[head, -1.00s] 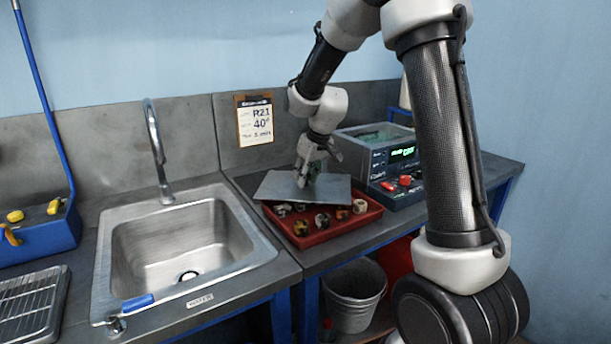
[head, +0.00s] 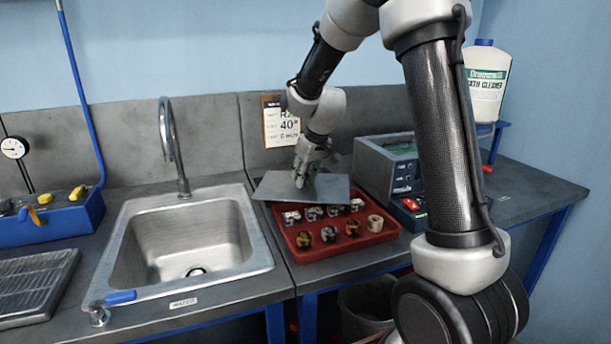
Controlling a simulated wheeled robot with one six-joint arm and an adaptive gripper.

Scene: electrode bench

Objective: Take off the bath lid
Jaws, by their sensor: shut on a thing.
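The bath lid (head: 275,189) is a flat grey plate, held roughly level by my gripper (head: 303,180). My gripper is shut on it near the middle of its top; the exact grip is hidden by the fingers. The lid hangs over the back part of the red tray and the counter behind it. The bath (head: 372,168) is a grey box with a display on its front, right of the lid. Its top looks open, with a greenish inside, partly hidden by my arm.
A red tray (head: 345,250) with several small round parts stands in front of the lid. A steel sink (head: 180,240) with a tap (head: 172,150) lies to the left. A white cleaner bottle (head: 487,88) stands at the right on a blue bracket.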

